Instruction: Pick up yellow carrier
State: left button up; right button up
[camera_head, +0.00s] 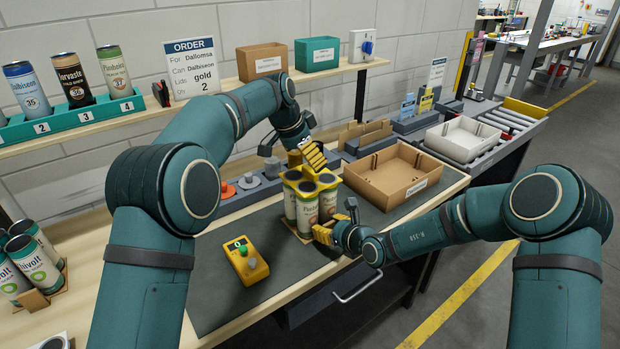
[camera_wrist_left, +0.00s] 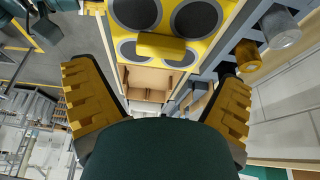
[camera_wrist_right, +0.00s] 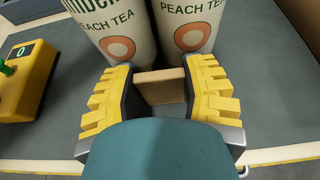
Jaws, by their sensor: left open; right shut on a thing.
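The yellow carrier (camera_head: 311,176) sits on top of several upright cans (camera_head: 306,208) labelled peach tea, on the workbench mat. In the left wrist view the carrier (camera_wrist_left: 162,46) has dark round can tops in its openings and a yellow bar in the middle. My left gripper (camera_head: 304,158) is open above the carrier, its fingers (camera_wrist_left: 158,78) apart on either side of the view. My right gripper (camera_head: 334,226) is low at the cans' front right. It is shut on a tan tab (camera_wrist_right: 161,87) of the base under the cans.
A yellow button box (camera_head: 246,262) stands left of the cans. A cardboard tray (camera_head: 392,177) lies behind right, with a white tray (camera_head: 462,139) beyond it. Round plugs (camera_head: 248,181) line the back edge. The mat in front of the cans is clear.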

aim_at(310, 169)
pick_arm(q)
jog(key=x, duration=0.5)
jog(key=shift+s+a, duration=0.2)
jog(key=c, duration=1)
notch_tip(310, 169, up, 10)
pick_arm(e)
jog(key=o, duration=1.2)
